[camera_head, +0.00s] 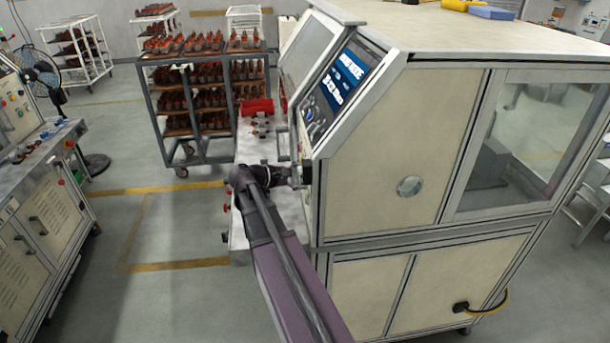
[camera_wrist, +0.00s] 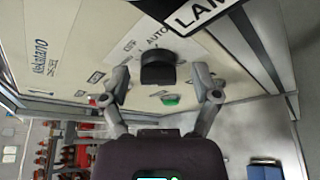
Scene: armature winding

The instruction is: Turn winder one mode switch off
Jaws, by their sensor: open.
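In the wrist view a black rotary mode switch (camera_wrist: 158,70) stands on the pale panel of the winder, with labels beside it that read AUTO and, less clearly, OFF. My gripper (camera_wrist: 161,85) is open, with one finger on each side of the switch and a gap visible on both sides. How deep the fingertips reach around the switch is hard to tell. In the head view my arm reaches the front of the winder (camera_head: 385,170), and my gripper (camera_head: 297,175) is at its panel edge. The switch is hidden there.
A green button (camera_wrist: 170,100) sits close to the switch. The winder's screen (camera_head: 345,82) is above my gripper. A rack of armatures (camera_head: 150,95) stands behind, and a red bin (camera_head: 257,107) sits past my gripper. Another machine (camera_head: 45,215) is at left, with open floor between.

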